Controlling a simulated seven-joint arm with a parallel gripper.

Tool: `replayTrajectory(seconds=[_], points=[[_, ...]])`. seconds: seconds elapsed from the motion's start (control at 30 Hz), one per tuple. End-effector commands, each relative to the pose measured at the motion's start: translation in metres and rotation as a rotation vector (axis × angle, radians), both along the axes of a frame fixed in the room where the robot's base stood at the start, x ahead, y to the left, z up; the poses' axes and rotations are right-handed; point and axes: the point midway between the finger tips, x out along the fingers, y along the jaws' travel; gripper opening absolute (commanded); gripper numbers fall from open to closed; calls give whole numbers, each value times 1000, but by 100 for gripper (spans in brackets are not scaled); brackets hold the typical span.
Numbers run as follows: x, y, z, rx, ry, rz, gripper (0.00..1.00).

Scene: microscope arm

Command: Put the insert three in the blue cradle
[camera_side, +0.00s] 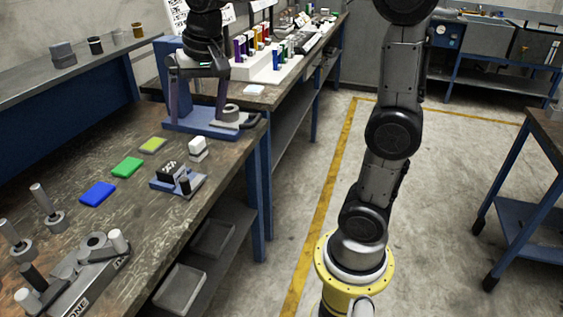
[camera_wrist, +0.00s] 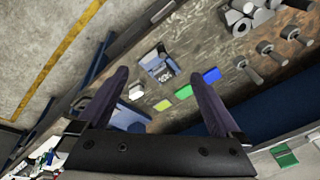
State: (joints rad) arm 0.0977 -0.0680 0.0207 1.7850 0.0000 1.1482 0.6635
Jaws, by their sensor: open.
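My gripper (camera_side: 195,110) is open and empty, pointing down with its two fingers apart over the bench; it also shows in the wrist view (camera_wrist: 160,79). A small blue cradle-like holder (camera_side: 163,184) carries dark parts on the bench, nearer the side camera than my gripper; it also shows in the wrist view (camera_wrist: 151,76). Behind my fingers is a larger blue base (camera_side: 190,127) with a grey round part. Grey post-topped pieces (camera_side: 53,222) stand at the left, several in the wrist view (camera_wrist: 270,54). I cannot tell which is insert three.
Blue (camera_side: 98,193), green (camera_side: 127,167) and yellow (camera_side: 153,145) pads lie in a row. A white block (camera_side: 198,147) stands near the small holder. A grey fixture (camera_side: 75,275) with cylinders is at front left. A raised shelf (camera_side: 100,60) runs behind the bench.

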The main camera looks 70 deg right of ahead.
Motion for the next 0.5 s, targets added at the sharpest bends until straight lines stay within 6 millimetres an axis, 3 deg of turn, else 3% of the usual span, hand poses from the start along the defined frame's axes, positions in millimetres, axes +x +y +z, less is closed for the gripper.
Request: replayTrajectory(seconds=[0.03, 0.1, 0.3, 0.5], points=[[-24, 6, 2, -19, -27, 71, 100], [-53, 13, 0, -49, -59, 177, 100], [-130, 27, -24, -148, -146, 461, 100], [-176, 33, -54, -228, -202, 655, 100]])
